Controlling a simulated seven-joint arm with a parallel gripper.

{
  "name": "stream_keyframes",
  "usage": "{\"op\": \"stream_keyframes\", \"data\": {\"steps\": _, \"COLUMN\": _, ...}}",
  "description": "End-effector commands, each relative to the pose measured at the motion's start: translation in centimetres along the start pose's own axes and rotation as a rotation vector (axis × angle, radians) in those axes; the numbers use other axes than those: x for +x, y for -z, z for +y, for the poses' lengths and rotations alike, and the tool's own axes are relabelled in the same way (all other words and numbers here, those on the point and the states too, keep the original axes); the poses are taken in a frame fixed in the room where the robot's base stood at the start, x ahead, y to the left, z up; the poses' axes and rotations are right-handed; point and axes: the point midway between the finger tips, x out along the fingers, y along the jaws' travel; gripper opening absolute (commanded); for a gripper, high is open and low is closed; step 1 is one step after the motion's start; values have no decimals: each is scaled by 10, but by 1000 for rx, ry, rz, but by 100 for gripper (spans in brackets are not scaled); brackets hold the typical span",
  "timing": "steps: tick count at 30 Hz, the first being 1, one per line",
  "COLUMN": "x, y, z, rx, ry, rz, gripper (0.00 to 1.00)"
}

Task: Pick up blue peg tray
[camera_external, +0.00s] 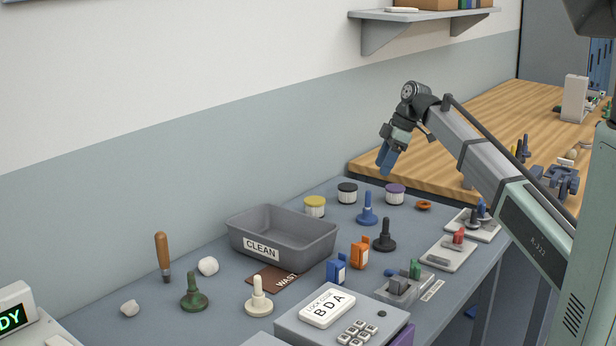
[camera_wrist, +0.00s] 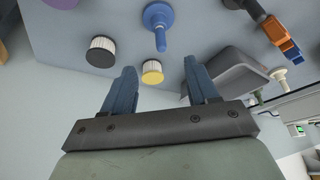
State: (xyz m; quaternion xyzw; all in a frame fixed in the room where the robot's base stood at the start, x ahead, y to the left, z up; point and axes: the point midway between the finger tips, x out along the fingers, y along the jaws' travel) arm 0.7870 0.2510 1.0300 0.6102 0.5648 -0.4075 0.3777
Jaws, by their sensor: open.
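A flat pale grey tray (camera_external: 486,232) with a blue peg (camera_external: 481,208) and a dark grey piece on it lies at the bench's right side, near the wooden top. It is the tray with the blue peg and does not show in the wrist view. My gripper (camera_external: 384,168) is raised above the back of the bench, left of and higher than this tray, with its fingers tilted down. In the wrist view my gripper (camera_wrist: 160,68) has its two blue fingers spread apart with nothing held.
Similar trays with red pegs (camera_external: 436,254) and green pegs (camera_external: 394,291) lie in front of it. A blue knobbed piece (camera_external: 367,212), a dark one (camera_external: 384,240), lidded jars (camera_external: 347,194) and the CLEAN bin (camera_external: 318,250) stand to the left. An orange ring (camera_external: 424,205) lies nearby.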

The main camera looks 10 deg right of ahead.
Motion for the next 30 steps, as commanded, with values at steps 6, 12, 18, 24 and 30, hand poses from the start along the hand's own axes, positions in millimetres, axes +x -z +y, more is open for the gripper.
{"op": "stream_keyframes", "data": {"steps": 6, "x": 31, "y": 0, "z": -2, "rx": -2, "ry": 3, "rz": -1, "gripper": 59}}
{"op": "stream_keyframes", "data": {"steps": 12, "x": 64, "y": 0, "z": -1, "rx": -1, "ry": 4, "rz": -1, "gripper": 59}}
{"op": "stream_keyframes", "data": {"steps": 18, "x": 81, "y": 0, "z": -1, "rx": 0, "ry": 2, "rz": 0, "gripper": 59}}
{"op": "stream_keyframes", "data": {"steps": 24, "x": 88, "y": -1, "z": -1, "rx": 0, "ry": 1, "rz": 0, "gripper": 59}}
{"op": "stream_keyframes", "data": {"steps": 30, "x": 108, "y": -2, "z": -2, "rx": 0, "ry": 2, "rz": -1, "gripper": 59}}
